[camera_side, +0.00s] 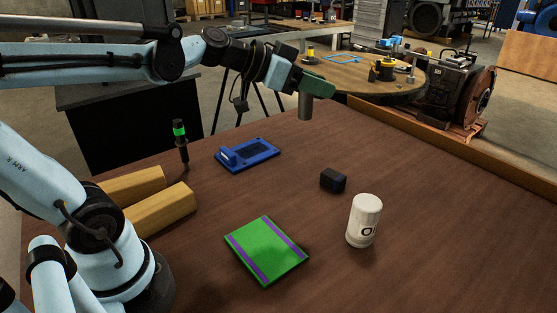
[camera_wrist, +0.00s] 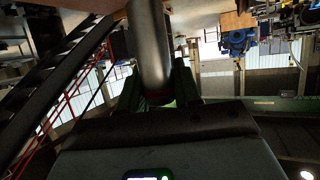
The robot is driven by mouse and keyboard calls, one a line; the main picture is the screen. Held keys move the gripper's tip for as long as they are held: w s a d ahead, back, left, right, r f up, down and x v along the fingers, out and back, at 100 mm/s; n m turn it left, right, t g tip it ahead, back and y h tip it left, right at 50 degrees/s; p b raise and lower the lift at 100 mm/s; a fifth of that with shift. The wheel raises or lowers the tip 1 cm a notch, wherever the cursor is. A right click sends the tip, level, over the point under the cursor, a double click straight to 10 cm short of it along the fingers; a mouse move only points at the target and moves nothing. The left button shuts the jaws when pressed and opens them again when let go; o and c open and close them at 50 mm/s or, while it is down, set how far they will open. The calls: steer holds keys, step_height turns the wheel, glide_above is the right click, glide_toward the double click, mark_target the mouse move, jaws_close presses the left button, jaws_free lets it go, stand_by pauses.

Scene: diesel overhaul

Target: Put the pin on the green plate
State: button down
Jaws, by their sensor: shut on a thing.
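The pin is a grey metal cylinder (camera_side: 305,106) hanging from my gripper (camera_side: 314,86), held well above the far part of the brown table. My gripper has green fingers and is shut on the pin. In the wrist view the pin (camera_wrist: 149,50) shows as a large grey cylinder between the dark fingers (camera_wrist: 158,92). The green plate (camera_side: 266,249), with purple stripes along two edges, lies flat at the front middle of the table. Nothing lies on it. The pin is behind it and to its right in the side view.
A white can (camera_side: 364,220) stands right of the plate, with a small black block (camera_side: 333,180) behind it. A blue fixture (camera_side: 247,155) and a black-green upright tool (camera_side: 181,145) stand farther back. Two yellow-brown blocks (camera_side: 160,208) lie left. The table's right side is clear.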

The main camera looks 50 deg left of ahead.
steer(key=w+d+f+m+g+h, duration=0.1)
steer(key=w+d+f+m+h, duration=0.1)
steer(key=w+f, duration=0.4)
steer(key=m+g+h, duration=0.2)
steer(key=m+h, duration=0.1)
glide_above(339, 205)
step_height(339, 205, down, 8)
steer(key=shift+f, duration=4.85)
steer(key=shift+f, duration=0.1)
steer(key=c, duration=0.8)
jaws_free()
